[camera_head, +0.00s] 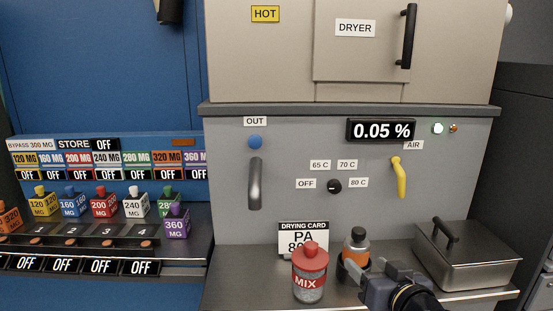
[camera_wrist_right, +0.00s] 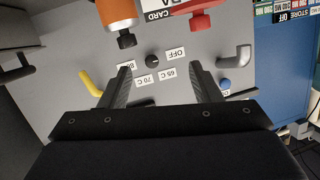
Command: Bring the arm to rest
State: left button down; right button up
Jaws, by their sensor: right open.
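My right gripper (camera_head: 358,270) reaches in from the bottom right of the head view, close to the orange-banded bottle (camera_head: 355,246) and the red-capped MIX jar (camera_head: 310,277). In the right wrist view, which is turned upside down, my right gripper (camera_wrist_right: 159,70) has its two fingers well apart with nothing between them. The dryer panel (camera_wrist_right: 150,105), with its dial (camera_wrist_right: 152,61), lies beyond the fingers. My left gripper is in neither view.
A lidded metal box (camera_head: 468,258) stands on the counter at right. The drying card (camera_head: 303,238) stands behind the jar. A grey OUT handle (camera_head: 255,183) and a yellow AIR lever (camera_head: 398,176) stick out of the panel. Several coloured weight blocks (camera_head: 103,205) stand at left.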

jog(key=s+d+f+m+g, duration=0.1)
jog(key=s+f+g, duration=0.3)
jog(key=s, duration=0.7)
jog(key=s+d+f+m+g, duration=0.1)
jog(key=s+f+g, duration=0.4)
jog(key=s, duration=0.7)
notch_tip(320, 180, down, 2)
jog(key=shift+d+f+m+p, duration=0.1)
jog(key=shift+d+m+p, duration=0.2)
jog(key=shift+p, duration=0.05)
